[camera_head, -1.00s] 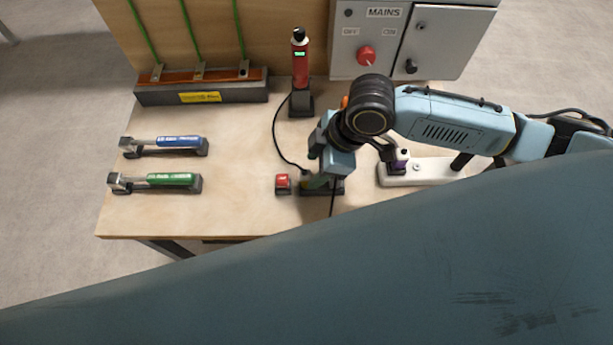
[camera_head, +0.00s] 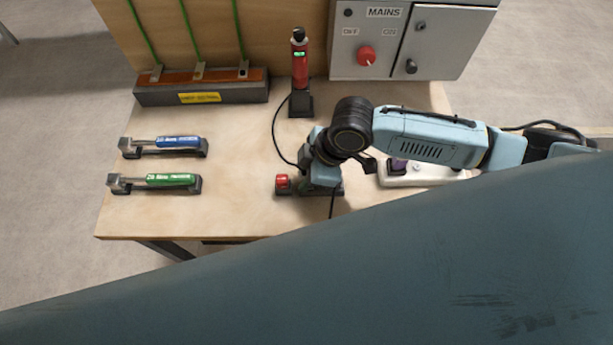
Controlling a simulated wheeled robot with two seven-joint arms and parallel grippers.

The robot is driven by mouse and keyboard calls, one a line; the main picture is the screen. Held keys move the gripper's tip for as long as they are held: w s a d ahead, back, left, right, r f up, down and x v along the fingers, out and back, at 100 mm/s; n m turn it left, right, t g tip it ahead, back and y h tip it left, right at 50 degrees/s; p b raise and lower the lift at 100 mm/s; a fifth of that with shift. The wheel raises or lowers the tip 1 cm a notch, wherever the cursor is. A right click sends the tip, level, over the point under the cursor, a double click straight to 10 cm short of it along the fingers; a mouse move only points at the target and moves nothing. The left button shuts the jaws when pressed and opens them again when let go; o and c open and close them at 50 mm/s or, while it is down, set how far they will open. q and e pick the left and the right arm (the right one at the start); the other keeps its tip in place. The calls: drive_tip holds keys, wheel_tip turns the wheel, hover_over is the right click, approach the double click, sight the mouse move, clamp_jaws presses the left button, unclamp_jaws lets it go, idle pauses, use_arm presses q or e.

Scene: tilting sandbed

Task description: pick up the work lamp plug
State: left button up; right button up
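My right gripper (camera_head: 314,185) points down over a dark low holder (camera_head: 337,189) near the front middle of the bench. The wrist and hand hide its fingertips and most of what sits in the holder, so I cannot tell whether it grips anything. A thin black cable (camera_head: 277,143) runs down to the spot under the hand, where a plug may be hidden. A dark purple plug (camera_head: 397,166) sits on a white power strip (camera_head: 425,175) to the right, partly behind my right arm. I cannot tell which plug is the work lamp's. My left gripper is not in view.
A red-topped block (camera_head: 283,184) stands close beside the hand. A red upright tool (camera_head: 300,65) stands behind. The mains cabinet (camera_head: 400,40) is at the back. The bench between the tools and the block is clear.

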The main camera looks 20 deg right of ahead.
clamp_jaws()
